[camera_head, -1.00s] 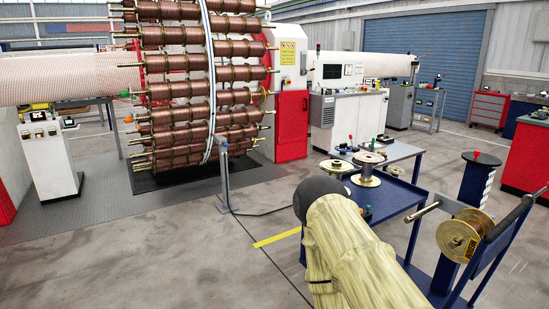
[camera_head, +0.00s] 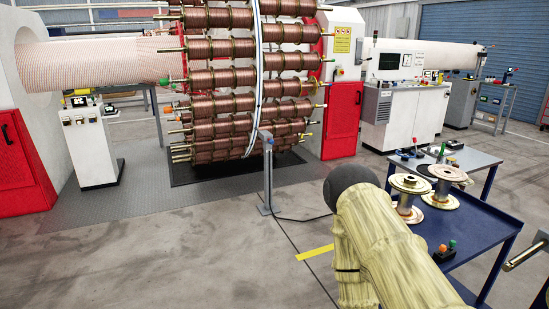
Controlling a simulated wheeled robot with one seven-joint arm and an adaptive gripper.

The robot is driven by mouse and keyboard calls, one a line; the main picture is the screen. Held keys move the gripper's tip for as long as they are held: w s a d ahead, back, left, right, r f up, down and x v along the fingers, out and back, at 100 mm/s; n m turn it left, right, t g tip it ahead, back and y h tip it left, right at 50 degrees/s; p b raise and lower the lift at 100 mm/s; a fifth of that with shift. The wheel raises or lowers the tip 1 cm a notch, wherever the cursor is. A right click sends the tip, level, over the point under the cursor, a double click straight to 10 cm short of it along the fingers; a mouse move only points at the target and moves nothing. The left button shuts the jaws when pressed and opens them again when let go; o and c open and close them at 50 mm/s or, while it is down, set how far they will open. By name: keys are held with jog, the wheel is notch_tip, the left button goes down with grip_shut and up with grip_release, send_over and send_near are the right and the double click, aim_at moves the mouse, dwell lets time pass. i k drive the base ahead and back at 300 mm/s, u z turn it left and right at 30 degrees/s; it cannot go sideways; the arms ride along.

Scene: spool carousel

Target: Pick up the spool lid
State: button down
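Two metal spools stand on the blue table at the right: a near one (camera_head: 408,196) with a pale brass top disc, and one just behind it to the right (camera_head: 446,186) with a wider tan top disc. I cannot tell whether either top disc is a separate spool lid. My arm, in a yellowish sleeve with a dark rounded end, reaches up from the bottom right and covers the table's left part. The dark end is left of the near spool in the picture. No gripper fingers show.
The blue table (camera_head: 490,226) carries a small button box (camera_head: 445,251) at its front. A grey post (camera_head: 267,175) stands before the carousel of copper spools (camera_head: 215,80). A metal rod (camera_head: 526,254) juts in at the right edge. The floor at the left is clear.

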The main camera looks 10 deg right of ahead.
aim_at(409, 183)
jog(key=i, duration=4)
jog(key=z, duration=2.6)
